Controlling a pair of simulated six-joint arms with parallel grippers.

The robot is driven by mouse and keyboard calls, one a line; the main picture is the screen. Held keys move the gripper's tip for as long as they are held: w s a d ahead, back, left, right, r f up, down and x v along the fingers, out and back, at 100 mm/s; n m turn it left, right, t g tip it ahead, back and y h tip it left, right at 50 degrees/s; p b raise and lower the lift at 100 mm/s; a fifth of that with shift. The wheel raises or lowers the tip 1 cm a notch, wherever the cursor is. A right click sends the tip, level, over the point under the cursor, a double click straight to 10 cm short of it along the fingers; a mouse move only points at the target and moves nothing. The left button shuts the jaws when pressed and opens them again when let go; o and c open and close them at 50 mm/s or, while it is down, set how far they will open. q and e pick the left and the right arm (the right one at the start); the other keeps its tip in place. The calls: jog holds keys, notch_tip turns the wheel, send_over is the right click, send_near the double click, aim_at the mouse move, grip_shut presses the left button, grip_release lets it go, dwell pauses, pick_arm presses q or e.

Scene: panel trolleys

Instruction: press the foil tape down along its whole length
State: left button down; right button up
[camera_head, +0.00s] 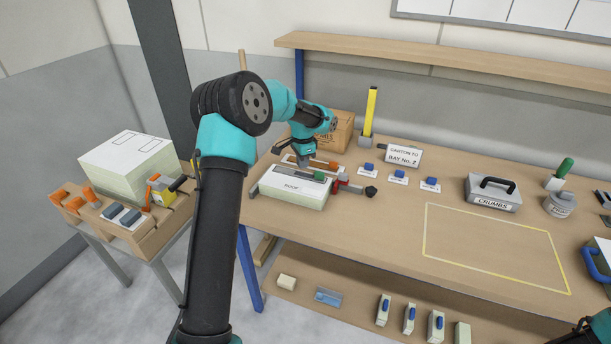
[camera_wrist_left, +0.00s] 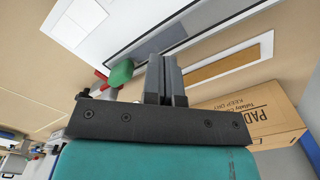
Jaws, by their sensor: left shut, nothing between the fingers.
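My left gripper (camera_head: 303,162) is shut and empty, reaching down over the far side of a white panel block (camera_head: 288,192) on the bench. In the left wrist view its fingers (camera_wrist_left: 164,72) stand together, in front of a long grey strip with dark edges (camera_wrist_left: 205,25). A green piece (camera_wrist_left: 120,73) sits at one end of this strip; it also shows on the block in the head view (camera_head: 318,176). I cannot tell whether the strip is the foil tape, or whether the fingertips touch it. My right gripper is not in view.
A red-and-grey clamp (camera_head: 347,184) is at the block's right end. A carton (camera_head: 338,130) stands behind my gripper. Blue-knobbed pieces (camera_head: 398,176) and a crumbs box (camera_head: 492,192) stand to the right. The yellow-outlined area (camera_head: 490,245) is clear. A trolley (camera_head: 165,240) stands left.

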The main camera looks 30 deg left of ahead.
aim_at(294, 172)
pick_arm(q)
jog(key=shift+s+a+r, duration=0.2)
jog(key=shift+a+r, duration=0.45)
jog(key=shift+a, duration=0.25)
jog(key=shift+s+a+r, duration=0.2)
jog(key=shift+a+r, duration=0.4)
jog(key=shift+a, duration=0.25)
jog(key=shift+f, duration=0.85)
jog(key=shift+f, duration=0.7)
jog(key=shift+f, duration=1)
jog(key=shift+f, duration=0.35)
jog(key=shift+f, duration=0.2)
jog(key=shift+r, duration=0.1)
jog(key=shift+r, duration=1.45)
